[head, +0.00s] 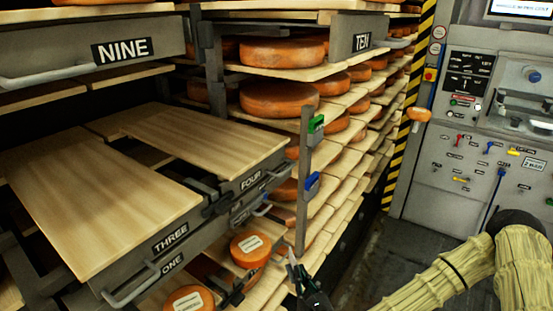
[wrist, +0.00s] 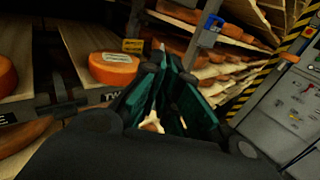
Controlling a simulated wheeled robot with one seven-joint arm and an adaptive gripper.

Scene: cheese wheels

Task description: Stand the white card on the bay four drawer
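The bay four drawer (head: 205,140) is pulled out in the head view, a bare wooden board with a FOUR label on its front. My gripper (head: 296,270) is low in front of the shelves, to the right of and below that drawer. In the wrist view its teal fingers (wrist: 166,68) come together at the tips. A thin white sliver (wrist: 162,47) sticks out beyond them; it looks like the white card seen nearly edge-on. It also shows as a pale point in the head view (head: 291,256). Its printed face is hidden.
Bay three's bare board (head: 85,190) lies left of bay four. Below, two labelled cheeses (head: 250,249) sit on lower drawers. An upright post (head: 303,215) with green and blue clips stands right of bay four. Drawer nine (head: 90,45) overhangs at upper left. A control panel stands right.

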